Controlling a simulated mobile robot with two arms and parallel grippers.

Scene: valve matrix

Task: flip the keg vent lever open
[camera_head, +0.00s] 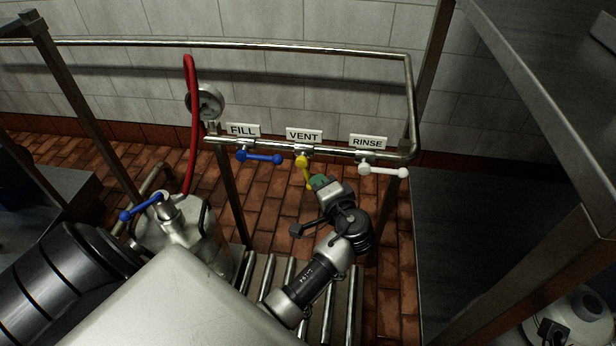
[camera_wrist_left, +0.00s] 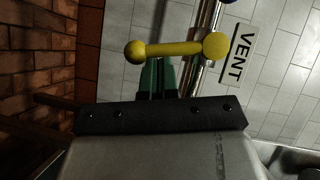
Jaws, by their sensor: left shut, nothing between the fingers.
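The yellow vent lever (camera_head: 303,172) hangs from the pipe under the VENT sign (camera_head: 304,136). It points down, roughly across the pipe. My left gripper (camera_head: 318,182) is just right of the lever's lower part. In the left wrist view the yellow lever (camera_wrist_left: 172,48) lies across the top of the shut green fingers (camera_wrist_left: 158,75), with a ball at its free end and its larger pivot end by the VENT sign (camera_wrist_left: 235,55). The fingertips are right at the lever's side, with nothing between them. I cannot tell whether they touch it. My right gripper is not in view.
A blue lever (camera_head: 262,158) under FILL is left of the vent lever, and a white lever (camera_head: 383,170) under RINSE is right. A steel keg (camera_head: 190,235) with a blue handle, a red hose (camera_head: 192,120) and a gauge (camera_head: 208,102) are left. Metal rollers (camera_head: 265,275) lie below.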

